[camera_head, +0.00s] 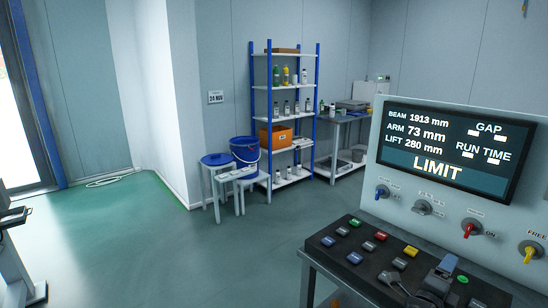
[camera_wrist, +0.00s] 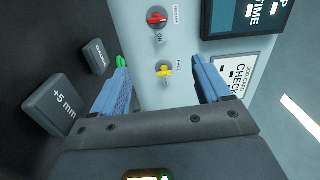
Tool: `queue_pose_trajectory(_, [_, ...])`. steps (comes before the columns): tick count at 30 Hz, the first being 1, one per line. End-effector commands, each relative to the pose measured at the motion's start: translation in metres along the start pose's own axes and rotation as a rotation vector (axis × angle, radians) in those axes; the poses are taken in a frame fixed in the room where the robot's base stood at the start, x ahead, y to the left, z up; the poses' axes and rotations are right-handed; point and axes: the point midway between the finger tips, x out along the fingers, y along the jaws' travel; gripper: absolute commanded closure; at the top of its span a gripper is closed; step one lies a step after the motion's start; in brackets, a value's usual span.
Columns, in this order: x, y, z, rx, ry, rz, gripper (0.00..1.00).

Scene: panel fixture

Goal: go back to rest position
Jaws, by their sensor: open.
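My gripper (camera_wrist: 160,62) is open, with its two blue fingers spread and nothing held between them. In the wrist view, a yellow knob (camera_wrist: 164,70) on the upright panel shows in the gap between the fingers, apart from both. In the head view, my gripper (camera_head: 440,272) is low at the right, over the dark button console (camera_head: 345,243). The yellow knob (camera_head: 530,250) and the red knob (camera_head: 470,229) are on the panel behind it. The red knob also shows in the wrist view (camera_wrist: 156,18). The exact gap between my fingers and the console is unclear.
The panel screen (camera_head: 448,150) reads LIMIT. Console buttons, including a grey "+5 mm" one (camera_wrist: 56,105), lie close to my left finger. A shelf rack (camera_head: 267,120), stools and a blue bucket (camera_head: 244,152) stand far back. Open green floor (camera_head: 130,240) lies left.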

Motion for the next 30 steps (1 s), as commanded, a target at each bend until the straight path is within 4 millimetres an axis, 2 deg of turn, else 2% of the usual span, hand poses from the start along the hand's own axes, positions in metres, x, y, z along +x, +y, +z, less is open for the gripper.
queue_pose_trajectory(10, [0.0, -0.004, -0.035, -0.127, -0.023, -0.081, 0.23])
queue_pose_trajectory(19, [-0.014, -0.011, -0.086, -0.358, -0.082, -0.211, 0.23])
queue_pose_trajectory(23, [-0.036, -0.014, -0.117, -0.523, -0.137, -0.293, 0.23])
queue_pose_trajectory(30, [-0.102, -0.013, -0.161, -0.83, -0.276, -0.423, 0.23])
